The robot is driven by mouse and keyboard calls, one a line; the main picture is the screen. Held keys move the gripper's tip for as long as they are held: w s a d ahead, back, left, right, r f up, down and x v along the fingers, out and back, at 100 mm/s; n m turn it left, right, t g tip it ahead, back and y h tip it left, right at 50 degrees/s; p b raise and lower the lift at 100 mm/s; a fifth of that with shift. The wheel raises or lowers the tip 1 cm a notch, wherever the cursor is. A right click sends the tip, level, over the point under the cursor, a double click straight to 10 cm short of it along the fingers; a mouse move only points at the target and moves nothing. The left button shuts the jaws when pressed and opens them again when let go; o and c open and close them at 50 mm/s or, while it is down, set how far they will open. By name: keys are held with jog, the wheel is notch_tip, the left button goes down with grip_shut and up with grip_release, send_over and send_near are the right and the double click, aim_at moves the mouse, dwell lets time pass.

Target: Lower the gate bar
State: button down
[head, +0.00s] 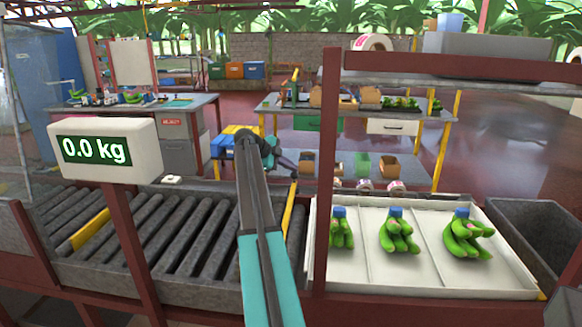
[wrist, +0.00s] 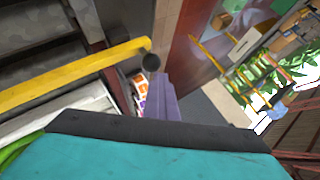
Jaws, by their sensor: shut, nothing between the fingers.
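The roller conveyor (head: 170,235) lies left of my arm, with another yellow bar (head: 90,230) across it. A 0.0 kg display (head: 105,150) stands above it. A white tray (head: 432,272) with green banana bunches (head: 399,236) is at right, behind a dark red post (head: 327,170).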

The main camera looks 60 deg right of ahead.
jog(key=shift+a+f, duration=0.15)
jog(key=shift+f, duration=0.6)
jog(key=shift+s+r, duration=0.1)
jog(key=shift+r, duration=0.35)
jog(key=w+a+r, duration=0.1)
jog(key=a+r, duration=0.1)
jog(key=r, duration=0.4)
jog(key=w+a+r+b, duration=0.1)
jog(key=w+a+r, duration=0.1)
jog(key=r, duration=0.4)
jog(key=shift+w+a, duration=0.2)
jog(key=shift+a, duration=0.4)
